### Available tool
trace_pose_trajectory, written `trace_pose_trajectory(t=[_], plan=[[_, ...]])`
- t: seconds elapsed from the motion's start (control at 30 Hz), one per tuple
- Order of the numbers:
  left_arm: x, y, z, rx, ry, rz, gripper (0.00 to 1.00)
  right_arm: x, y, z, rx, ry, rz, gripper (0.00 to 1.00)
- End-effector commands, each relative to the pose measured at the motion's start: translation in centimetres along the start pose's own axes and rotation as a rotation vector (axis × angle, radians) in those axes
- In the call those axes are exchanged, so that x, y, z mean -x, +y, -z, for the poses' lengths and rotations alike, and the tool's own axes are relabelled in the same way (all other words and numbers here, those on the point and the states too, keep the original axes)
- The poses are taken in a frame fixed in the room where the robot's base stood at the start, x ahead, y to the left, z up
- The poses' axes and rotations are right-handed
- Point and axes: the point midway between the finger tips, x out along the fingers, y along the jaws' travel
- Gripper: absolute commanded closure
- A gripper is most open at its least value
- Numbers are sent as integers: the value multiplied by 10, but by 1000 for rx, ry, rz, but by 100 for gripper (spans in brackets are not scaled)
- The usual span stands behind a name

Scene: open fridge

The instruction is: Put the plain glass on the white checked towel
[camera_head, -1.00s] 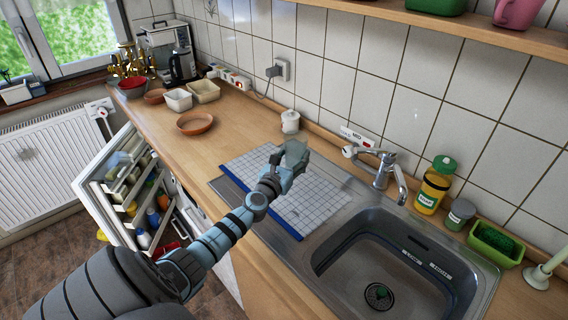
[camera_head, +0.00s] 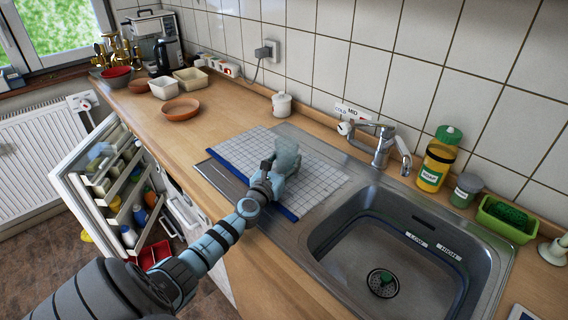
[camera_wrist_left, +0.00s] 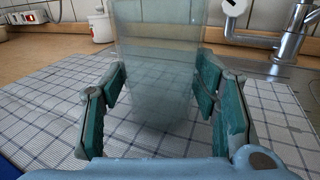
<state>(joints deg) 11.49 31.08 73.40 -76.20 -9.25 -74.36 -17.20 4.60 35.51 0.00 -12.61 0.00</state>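The plain glass (camera_head: 287,154) is clear and upright over the white checked towel (camera_head: 325,178), which lies on the steel drainer left of the sink. My left gripper (camera_head: 276,168) has its fingers on both sides of the glass. In the left wrist view the glass (camera_wrist_left: 158,75) fills the space between the teal finger pads, which appear to touch its sides. The glass's base is low over the towel (camera_wrist_left: 45,105); I cannot tell whether it touches the cloth. My right gripper is not in view.
The sink (camera_head: 400,255) is right of the towel, with the tap (camera_head: 380,148) behind it. A white lidded jar (camera_head: 282,104) stands behind the towel. A brown dish (camera_head: 180,108) and several bowls are farther left. The open fridge door (camera_head: 92,205) is at lower left.

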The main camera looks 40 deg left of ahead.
Motion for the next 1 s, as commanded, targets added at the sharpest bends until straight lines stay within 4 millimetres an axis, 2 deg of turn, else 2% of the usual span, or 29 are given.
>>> trace_pose_trajectory(t=[0.1,0.37,0.5,0.67,0.9,1.0], plan=[[0,0,0,0,2,0,27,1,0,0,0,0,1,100],[0,0,0,0,2,0,27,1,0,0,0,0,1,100],[1,0,-7,0,2,0,27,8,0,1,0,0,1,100],[29,0,-6,-2,4,3,27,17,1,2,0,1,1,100],[87,0,-4,-3,4,3,27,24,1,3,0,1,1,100],[106,0,-4,-1,3,1,27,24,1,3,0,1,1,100]])
